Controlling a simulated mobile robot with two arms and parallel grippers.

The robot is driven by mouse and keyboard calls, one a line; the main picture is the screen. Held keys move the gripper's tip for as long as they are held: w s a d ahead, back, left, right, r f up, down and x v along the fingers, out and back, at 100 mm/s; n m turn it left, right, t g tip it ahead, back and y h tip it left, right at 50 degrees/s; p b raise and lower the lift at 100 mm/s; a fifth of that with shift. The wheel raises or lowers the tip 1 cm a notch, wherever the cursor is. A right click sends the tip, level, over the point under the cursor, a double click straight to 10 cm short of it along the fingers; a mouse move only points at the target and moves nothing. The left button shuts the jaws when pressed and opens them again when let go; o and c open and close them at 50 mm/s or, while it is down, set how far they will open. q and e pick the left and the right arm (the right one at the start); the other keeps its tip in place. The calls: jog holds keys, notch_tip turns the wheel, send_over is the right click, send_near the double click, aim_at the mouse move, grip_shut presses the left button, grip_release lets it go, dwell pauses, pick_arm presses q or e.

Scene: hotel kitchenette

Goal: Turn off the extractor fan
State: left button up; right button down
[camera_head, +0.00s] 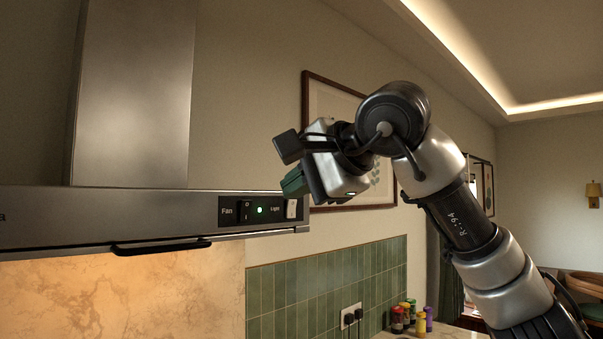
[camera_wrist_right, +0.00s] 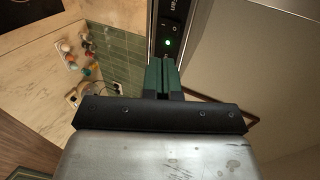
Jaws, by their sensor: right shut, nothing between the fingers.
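The extractor hood (camera_head: 120,218) is a steel canopy with a black control panel at its right front. The panel has a dark rocker labelled Fan (camera_head: 244,211), a lit green lamp (camera_head: 260,210) and a pale switch labelled Light (camera_head: 292,209). I cannot tell which end of the Fan rocker is pressed in. My right gripper (camera_head: 293,184) is shut and empty, with green fingers above and near the panel's right end. In the right wrist view the fingers (camera_wrist_right: 162,75) are just below the lit lamp (camera_wrist_right: 168,43), with the Fan rocker (camera_wrist_right: 171,25) beyond. My left gripper is out of view.
A dark handle bar (camera_head: 160,247) runs under the hood's front edge. A framed picture (camera_head: 340,100) hangs behind my right arm. Several small jars (camera_head: 410,315) and a socket with plugs (camera_head: 351,316) are by the green tiles. Space before the panel looks clear.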

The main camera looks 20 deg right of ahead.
aim_at(247, 201)
jog(key=p+x, duration=0.1)
jog(key=x, duration=0.2)
jog(key=r+p+x, duration=0.1)
jog(key=x, duration=0.2)
jog(key=p+x, duration=0.2)
jog(key=shift+w+a+r, duration=0.15)
jog(key=shift+w, duration=0.2)
jog(key=shift+w+a+r, duration=0.1)
jog(key=shift+w, duration=0.3)
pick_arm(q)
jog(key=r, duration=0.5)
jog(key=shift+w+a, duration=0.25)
pick_arm(e)
jog(key=shift+w+a, duration=0.15)
jog(key=shift+w, duration=0.15)
jog(key=shift+f, duration=0.1)
jog(key=shift+w+r+p, duration=0.2)
jog(key=shift+r+p, duration=0.05)
jog(key=shift+p, duration=0.2)
jog(key=shift+w+a, duration=0.1)
jog(key=shift+w, duration=0.15)
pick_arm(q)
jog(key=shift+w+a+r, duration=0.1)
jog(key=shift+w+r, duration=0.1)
pick_arm(e)
jog(key=shift+s, duration=0.1)
